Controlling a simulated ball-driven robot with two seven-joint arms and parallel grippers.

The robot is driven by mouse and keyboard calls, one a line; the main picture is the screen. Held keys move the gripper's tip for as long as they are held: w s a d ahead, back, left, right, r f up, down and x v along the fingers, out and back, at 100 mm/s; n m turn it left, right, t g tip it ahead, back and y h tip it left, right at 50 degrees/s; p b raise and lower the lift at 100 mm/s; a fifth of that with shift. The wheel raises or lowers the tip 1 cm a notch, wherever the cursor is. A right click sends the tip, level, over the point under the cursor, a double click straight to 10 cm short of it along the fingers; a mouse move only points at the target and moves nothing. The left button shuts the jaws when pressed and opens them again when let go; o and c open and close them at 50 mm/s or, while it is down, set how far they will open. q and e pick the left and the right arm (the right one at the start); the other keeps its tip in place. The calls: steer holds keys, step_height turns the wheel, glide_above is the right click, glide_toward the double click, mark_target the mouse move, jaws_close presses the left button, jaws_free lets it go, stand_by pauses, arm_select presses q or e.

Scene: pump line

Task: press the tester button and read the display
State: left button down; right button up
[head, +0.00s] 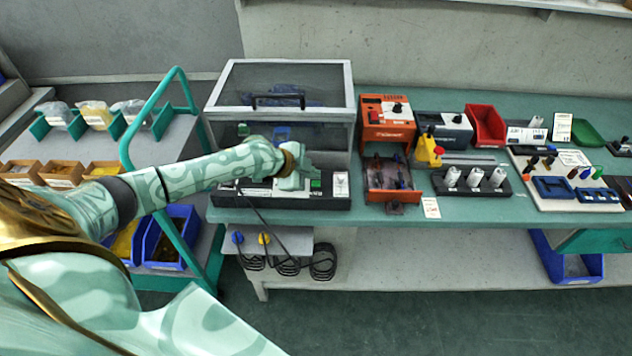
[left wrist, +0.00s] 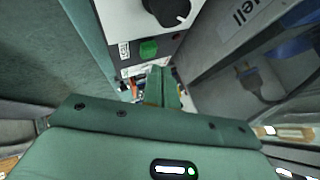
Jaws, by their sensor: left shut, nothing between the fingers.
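A low black unit with a pale top (head: 285,203) stands at the bench's front edge, before a clear-lidded enclosure. A green button (head: 316,184) shows on it, just beside my left gripper (head: 306,168). No readable display shows; my arm hides part of the unit. My right gripper is out of view.
The enclosure (head: 285,83) rises right behind my left gripper. An orange device (head: 387,120) and an orange tray (head: 393,180) stand to the right. A teal-railed cart (head: 128,150) with bins is at the left. Black cables (head: 285,262) hang below the bench.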

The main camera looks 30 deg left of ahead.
mark_target(312, 184)
arm_select(q)
steer(key=shift+f, duration=0.1)
steer(key=shift+f+b, duration=0.3)
steer(key=shift+f+b, duration=0.35)
steer(key=shift+f, duration=0.1)
stand_by(0.7)
stand_by(0.4)
steer(key=shift+r+p, duration=0.75)
steer(key=shift+r, duration=0.15)
step_height(312, 184, up, 5)
steer(key=p, duration=0.4)
steer(key=shift+r, duration=0.1)
